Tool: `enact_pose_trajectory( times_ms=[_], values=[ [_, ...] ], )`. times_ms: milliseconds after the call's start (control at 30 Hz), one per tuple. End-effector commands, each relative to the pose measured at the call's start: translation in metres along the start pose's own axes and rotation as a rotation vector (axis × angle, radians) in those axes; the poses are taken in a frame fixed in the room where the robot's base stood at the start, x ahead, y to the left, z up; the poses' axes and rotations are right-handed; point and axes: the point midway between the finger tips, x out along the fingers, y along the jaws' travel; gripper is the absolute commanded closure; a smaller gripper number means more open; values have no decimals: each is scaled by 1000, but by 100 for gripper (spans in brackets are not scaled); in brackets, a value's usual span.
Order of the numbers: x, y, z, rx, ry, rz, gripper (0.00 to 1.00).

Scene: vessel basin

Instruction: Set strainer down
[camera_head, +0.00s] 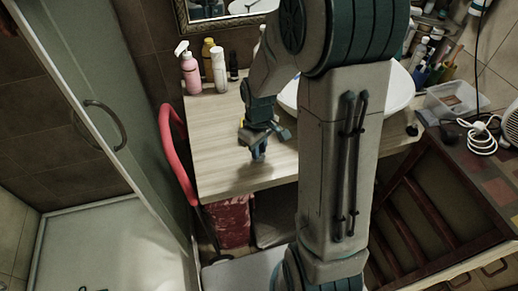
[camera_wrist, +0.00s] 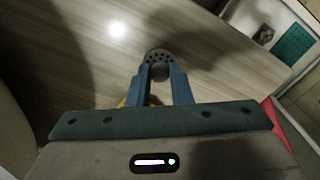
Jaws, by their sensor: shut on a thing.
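The strainer (camera_wrist: 158,54) is a small, dark grey round disc with holes, seen in the wrist view just beyond my fingertips. My gripper (camera_wrist: 160,72) has blue fingers pointing at the wooden counter, and they are shut on the near edge of the strainer. In the head view my gripper (camera_head: 258,154) points down over the left part of the counter (camera_head: 225,165). The strainer is too small or hidden to make out there. I cannot tell whether it touches the counter.
Pink (camera_head: 190,72) and white (camera_head: 218,70) bottles stand at the counter's back left. A white basin (camera_head: 398,92) is partly hidden behind my arm. A red curved rail (camera_head: 172,140) runs beside the left edge. The counter around my gripper is clear.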

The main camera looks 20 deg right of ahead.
Motion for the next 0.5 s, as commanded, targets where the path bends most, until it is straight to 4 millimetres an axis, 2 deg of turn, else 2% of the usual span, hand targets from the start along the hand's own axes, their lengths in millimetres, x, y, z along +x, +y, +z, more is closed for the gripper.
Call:
enact_pose_trajectory(
  times_ms=[100, 500],
  values=[
    [10, 0, 0, 0, -1, 0, 100],
    [16, 0, 0, 0, 0, 1, 100]
  ],
)
